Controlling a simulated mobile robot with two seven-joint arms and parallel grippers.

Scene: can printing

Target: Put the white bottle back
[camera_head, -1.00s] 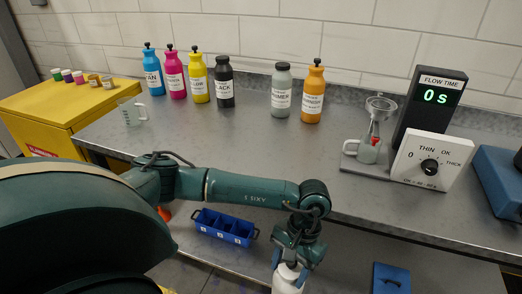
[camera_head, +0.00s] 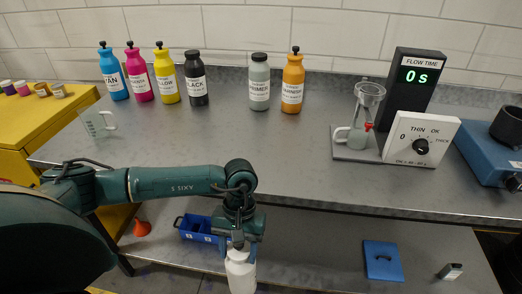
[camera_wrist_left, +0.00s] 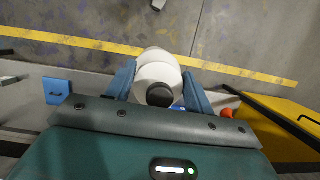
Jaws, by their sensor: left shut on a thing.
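The white bottle (camera_head: 240,272) is upright in my left gripper (camera_head: 240,243), in front of the lower shelf in the head view. In the left wrist view the bottle (camera_wrist_left: 158,72) shows from above, with a dark round top, between the two blue fingers of my left gripper (camera_wrist_left: 159,88). The left gripper is shut on the bottle. The bottle's lower end is cut off by the bottom edge of the head view. My right gripper is not in view.
A blue divided caddy (camera_head: 197,230) and a blue flat item (camera_head: 383,261) lie on the lower shelf (camera_head: 320,255). Several colour bottles stand at the back of the grey bench (camera_head: 225,140). A yellow cabinet (camera_head: 30,125) is at left. The bench middle is clear.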

